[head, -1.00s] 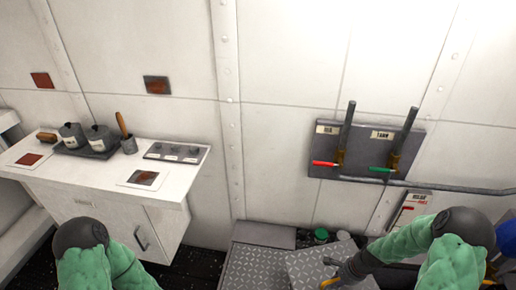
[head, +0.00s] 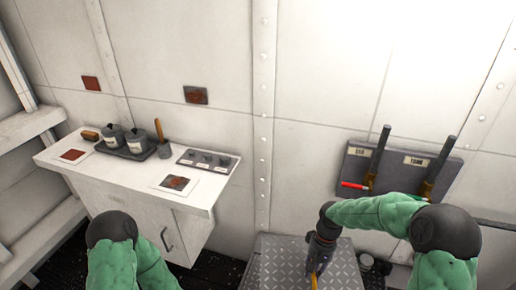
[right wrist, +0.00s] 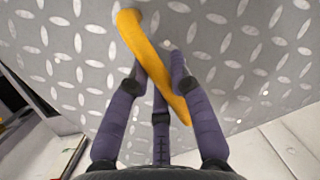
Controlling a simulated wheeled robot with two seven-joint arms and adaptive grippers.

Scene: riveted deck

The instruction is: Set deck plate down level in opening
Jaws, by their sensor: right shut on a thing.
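The grey diamond-tread deck plate (head: 275,262) shows at the bottom of the head view, right of centre. Its yellow handle (head: 314,282) stands on top of it. In the right wrist view the tread surface (right wrist: 60,60) fills most of the picture. My right gripper (head: 316,270) is over the plate, and its purple fingers (right wrist: 158,75) are closed around the curved yellow handle (right wrist: 150,50). The opening's edges are largely hidden, so I cannot tell whether the plate is seated or level. My left gripper is out of view.
A small can (head: 366,261) stands in a dark space just right of the plate. A panel with two levers (head: 400,170) is on the wall above. A white counter (head: 205,199) with pots and knobs (head: 207,159) stands left. Dark floor shows between counter and plate.

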